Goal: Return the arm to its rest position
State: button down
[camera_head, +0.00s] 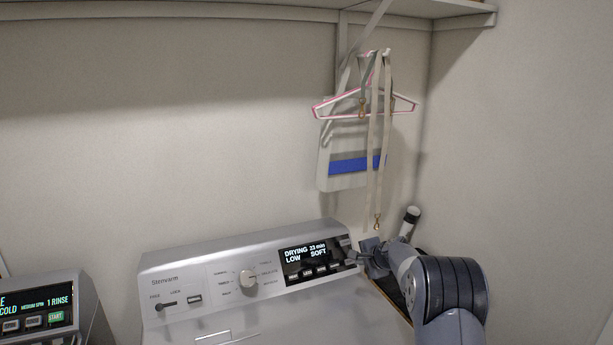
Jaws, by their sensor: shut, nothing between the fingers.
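My gripper (362,258) is at the right end of the washer-like machine's control panel (250,272), close to its display (308,256). It is shut and holds nothing that I can see. The fingertips are small and partly hard to make out; whether they touch the panel I cannot tell. My arm reaches in from the lower right, with its dark grey joint in front. The display reads "DRYING LOW", "23 min" and "SOFT".
A second machine (45,308) with a lit display stands at lower left. A shelf (230,10) runs along the top. A pink hanger (365,104), straps and a white-and-blue board (345,165) hang on the wall. A wall closes the right.

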jog(key=shift+w+f+b, duration=0.1)
jog(key=shift+w+b, duration=0.2)
jog(key=shift+b, duration=0.1)
jog(key=shift+b+v, duration=0.3)
jog(key=shift+v, duration=1.2)
jog(key=shift+a+f, duration=0.1)
